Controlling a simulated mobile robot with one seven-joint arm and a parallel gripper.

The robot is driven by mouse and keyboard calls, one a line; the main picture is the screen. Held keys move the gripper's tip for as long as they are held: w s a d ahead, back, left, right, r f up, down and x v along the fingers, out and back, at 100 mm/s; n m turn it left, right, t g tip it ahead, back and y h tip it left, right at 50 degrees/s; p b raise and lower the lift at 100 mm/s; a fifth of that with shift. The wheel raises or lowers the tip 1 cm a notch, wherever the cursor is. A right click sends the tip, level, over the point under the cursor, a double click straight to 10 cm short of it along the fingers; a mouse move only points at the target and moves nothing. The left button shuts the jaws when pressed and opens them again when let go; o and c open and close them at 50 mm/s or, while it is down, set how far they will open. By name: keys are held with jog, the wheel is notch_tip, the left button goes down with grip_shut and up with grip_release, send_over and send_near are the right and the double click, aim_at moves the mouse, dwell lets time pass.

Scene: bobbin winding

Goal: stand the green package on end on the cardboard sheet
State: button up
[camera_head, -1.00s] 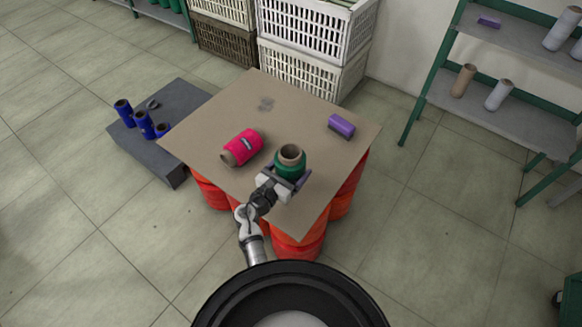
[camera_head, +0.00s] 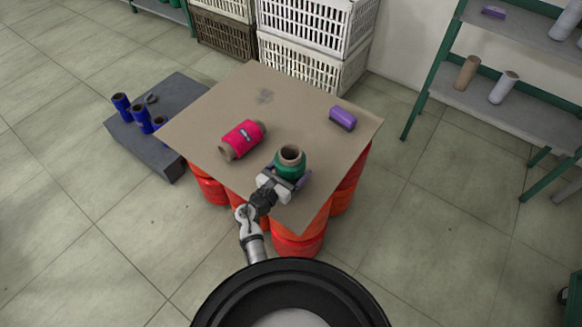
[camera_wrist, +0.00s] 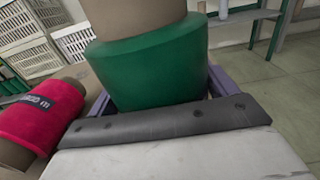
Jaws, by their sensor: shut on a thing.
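The green package (camera_head: 289,165) is a green-wound bobbin on a brown tube. It is upright, its open tube end facing up, over the near right part of the cardboard sheet (camera_head: 215,112). My gripper (camera_head: 287,177) is shut on its green body from the near side. In the wrist view the green package (camera_wrist: 160,68) fills the middle between the two jaws (camera_wrist: 158,98). Its lower end is hidden behind my gripper, so I cannot tell whether it touches the sheet.
A pink package (camera_head: 243,139) lies on its side to the left on the sheet. Red drums (camera_head: 297,243) support the sheet. Crates (camera_head: 306,65) stand behind.

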dwell(0.4)
jog(key=o, duration=1)
jog(key=shift+o, duration=0.2)
jog(key=shift+f, duration=0.1)
jog(key=b+v, duration=0.1)
jog(key=v, duration=1.2)
jog(key=shift+s+a, duration=0.25)
jog(key=shift+s, duration=0.1)
